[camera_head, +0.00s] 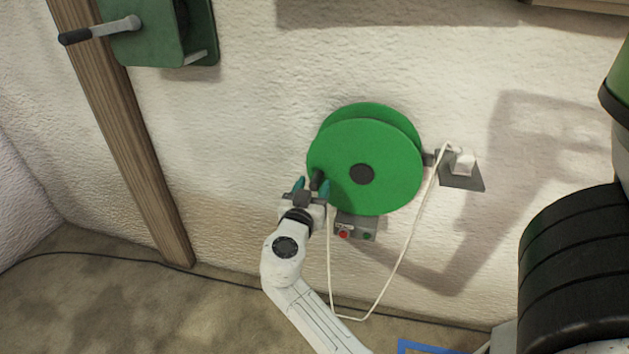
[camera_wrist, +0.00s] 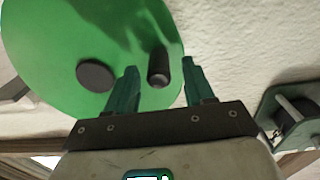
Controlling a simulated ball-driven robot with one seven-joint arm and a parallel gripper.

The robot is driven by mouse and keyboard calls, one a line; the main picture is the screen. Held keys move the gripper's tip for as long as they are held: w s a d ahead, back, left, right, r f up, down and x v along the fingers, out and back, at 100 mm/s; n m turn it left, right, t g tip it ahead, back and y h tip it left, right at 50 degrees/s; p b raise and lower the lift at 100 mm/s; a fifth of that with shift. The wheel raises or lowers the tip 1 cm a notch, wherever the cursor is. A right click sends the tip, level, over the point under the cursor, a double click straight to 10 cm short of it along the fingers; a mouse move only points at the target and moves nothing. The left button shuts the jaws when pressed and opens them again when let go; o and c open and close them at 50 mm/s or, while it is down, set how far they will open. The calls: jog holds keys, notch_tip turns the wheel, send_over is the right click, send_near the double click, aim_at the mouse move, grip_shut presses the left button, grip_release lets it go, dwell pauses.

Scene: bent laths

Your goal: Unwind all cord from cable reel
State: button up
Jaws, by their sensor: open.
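The green cable reel (camera_head: 385,160) is mounted on the wall, with a dark round hub cap at its centre. Its black crank knob (camera_head: 317,179) sticks out near the left rim of the disc. A white cord (camera_head: 407,243) hangs in a loop below the reel, running up to a white plug in a wall socket (camera_head: 461,172). My gripper (camera_head: 312,187) is open at the knob. In the wrist view the knob (camera_wrist: 158,68) stands between the teal fingers (camera_wrist: 157,88), with gaps on both sides. Any cord between the reel's discs is hidden.
A small grey box (camera_head: 357,227) with a red and a green button sits under the reel. A dark green crank box (camera_head: 150,35) is on the wall at upper left, by a wooden post (camera_head: 130,135). A dark cable (camera_head: 225,280) runs along the floor.

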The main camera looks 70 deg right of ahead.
jog(key=shift+w+d, duration=0.1)
jog(key=shift+d, duration=1.35)
grip_shut()
